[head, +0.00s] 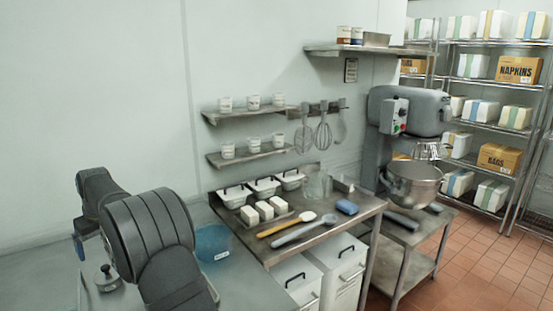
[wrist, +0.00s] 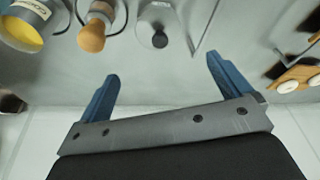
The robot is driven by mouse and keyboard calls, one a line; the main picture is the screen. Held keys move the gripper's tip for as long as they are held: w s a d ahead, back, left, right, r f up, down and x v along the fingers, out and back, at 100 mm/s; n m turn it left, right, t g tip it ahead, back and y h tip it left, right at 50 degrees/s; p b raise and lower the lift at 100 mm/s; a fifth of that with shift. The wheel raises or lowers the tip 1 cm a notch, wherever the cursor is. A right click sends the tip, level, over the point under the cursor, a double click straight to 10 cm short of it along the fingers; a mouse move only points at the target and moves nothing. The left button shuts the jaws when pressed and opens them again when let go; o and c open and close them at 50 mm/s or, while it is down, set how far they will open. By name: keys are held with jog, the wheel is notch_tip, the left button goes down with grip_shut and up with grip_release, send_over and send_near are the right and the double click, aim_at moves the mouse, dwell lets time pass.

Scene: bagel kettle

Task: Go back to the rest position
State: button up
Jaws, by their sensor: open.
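My gripper (wrist: 162,66) shows in the wrist view with its two blue fingers spread wide apart. Nothing is between the fingers. A grey lid with a dark knob (wrist: 159,32) lies beyond the fingertips, apart from them. In the head view my dark arm fills the lower left, over the grey counter (head: 50,275). Its gripper end is mostly hidden there; only a small blue part shows at its left. A lid with a knob (head: 107,279) lies on the counter close below that part.
A blue tub (head: 212,243) stands just right of my arm. The wrist view shows a container with yellow contents (wrist: 22,28), a wooden-ended tool (wrist: 92,36) and a wooden item (wrist: 298,78). A steel worktable (head: 283,251) with tubs and utensils and a mixer (head: 410,112) stand further right.

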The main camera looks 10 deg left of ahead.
aim_at(105, 266)
jog(key=x, duration=1)
jog(key=shift+f, duration=0.45)
notch_tip(105, 266, up, 5)
jog(key=shift+f, duration=0.1)
jog(key=w+d+r, duration=0.5)
jog(key=d+r, duration=0.2)
jog(key=d, duration=0.3)
jog(key=s+d+f, duration=0.3)
jog(key=s+d, duration=0.6)
jog(key=d, duration=0.1)
jog(key=s+a+f, duration=0.1)
jog(key=a+f, duration=0.1)
jog(key=a, duration=0.1)
jog(key=s+a+f, duration=0.2)
jog(key=a+f, duration=0.1)
jog(key=a, duration=0.1)
jog(key=s+a+f, duration=0.1)
jog(key=a+f, duration=0.1)
jog(key=a, duration=0.1)
jog(key=shift+s+a+f, duration=0.2)
jog(key=shift+s+a, duration=0.05)
jog(key=shift+s, duration=0.1)
